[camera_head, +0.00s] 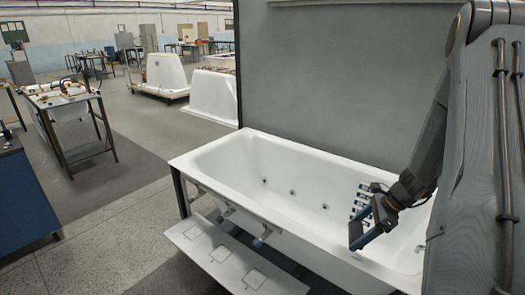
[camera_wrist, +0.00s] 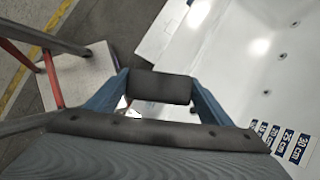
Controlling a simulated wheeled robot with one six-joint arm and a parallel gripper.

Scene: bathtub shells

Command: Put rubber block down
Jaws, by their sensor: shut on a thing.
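My gripper (camera_head: 362,238) is above the near side of the white bathtub (camera_head: 225,152), towards its right end. In the wrist view, its two blue fingers are shut on a dark rubber block (camera_wrist: 160,87), one finger at each end. The block is a short dark grey bar held crosswise between the fingers. In the head view I cannot make the block out apart from the gripper. In the wrist view the tub's inner wall (camera_wrist: 245,50) lies to the right, with blue and white centimetre labels (camera_wrist: 289,144).
A white panel with raised squares (camera_head: 215,255) lies along the tub's near side. A grey wall panel (camera_head: 340,75) stands behind the tub. A blue cabinet (camera_head: 25,195) and a work table (camera_head: 65,100) stand at left. The wrist view shows a red bar (camera_wrist: 52,80) at left.

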